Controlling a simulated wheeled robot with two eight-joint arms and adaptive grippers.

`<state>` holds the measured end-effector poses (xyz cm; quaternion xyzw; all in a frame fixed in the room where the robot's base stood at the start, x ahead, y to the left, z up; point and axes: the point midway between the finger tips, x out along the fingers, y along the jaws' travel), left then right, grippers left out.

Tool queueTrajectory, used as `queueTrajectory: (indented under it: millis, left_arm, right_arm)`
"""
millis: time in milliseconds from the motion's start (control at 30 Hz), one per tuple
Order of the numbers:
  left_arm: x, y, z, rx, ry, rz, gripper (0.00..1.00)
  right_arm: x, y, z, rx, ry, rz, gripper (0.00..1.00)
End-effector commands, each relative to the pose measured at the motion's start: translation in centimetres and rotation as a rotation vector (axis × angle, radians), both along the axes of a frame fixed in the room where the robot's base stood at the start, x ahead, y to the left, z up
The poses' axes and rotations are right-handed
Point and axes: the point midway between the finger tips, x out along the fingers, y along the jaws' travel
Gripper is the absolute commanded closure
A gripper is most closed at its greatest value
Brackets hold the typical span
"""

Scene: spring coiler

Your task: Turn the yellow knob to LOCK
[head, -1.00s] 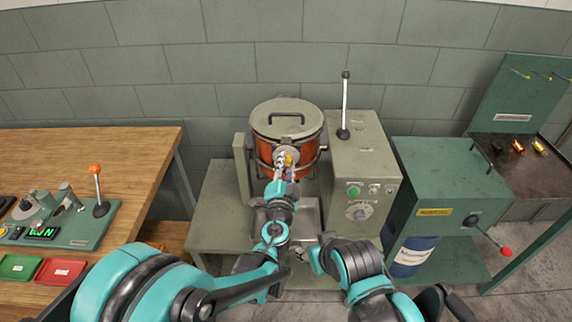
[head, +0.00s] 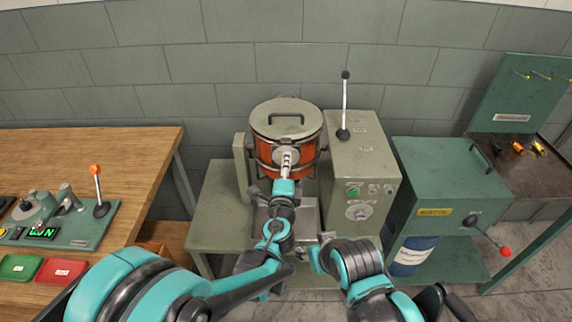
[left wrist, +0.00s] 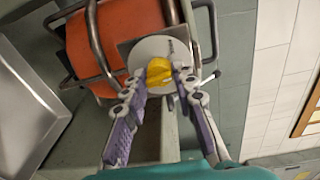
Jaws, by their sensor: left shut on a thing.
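The yellow knob (left wrist: 158,71) sits on a round pale dial plate (left wrist: 150,50) on the front of the orange drum (head: 285,148). My left gripper (left wrist: 160,77) has one finger on each side of the knob and is shut on it. In the head view my left gripper (head: 287,158) reaches the drum's front and hides the knob. Any LOCK marking is too small to read. Of my right arm only links show at the bottom of the head view; its gripper is not in view.
A grey control box (head: 362,165) with a lever, green button and dial stands right of the drum. A green machine (head: 447,185) with a red-knobbed crank is further right. A wooden bench (head: 135,160) is at left. Metal bars surround the drum.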

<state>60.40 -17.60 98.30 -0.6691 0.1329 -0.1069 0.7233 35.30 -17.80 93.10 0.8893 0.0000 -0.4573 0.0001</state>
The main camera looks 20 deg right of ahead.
Motion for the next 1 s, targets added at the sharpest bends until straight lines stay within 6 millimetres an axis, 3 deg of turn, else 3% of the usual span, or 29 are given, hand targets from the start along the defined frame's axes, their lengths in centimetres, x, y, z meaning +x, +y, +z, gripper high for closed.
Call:
queueTrajectory:
  millis: [600,1000]
  left_arm:
    - [-0.06,-0.12,-0.11,0.554,-0.16,0.005,1.0]
    - [-0.06,-0.14,-0.17,0.807,-0.232,0.007,1.0]
  right_arm:
    - [0.01,0.0,-0.01,0.0,0.0,0.0,0.52]
    - [0.0,0.0,-0.11,0.0,0.0,0.0,0.52]
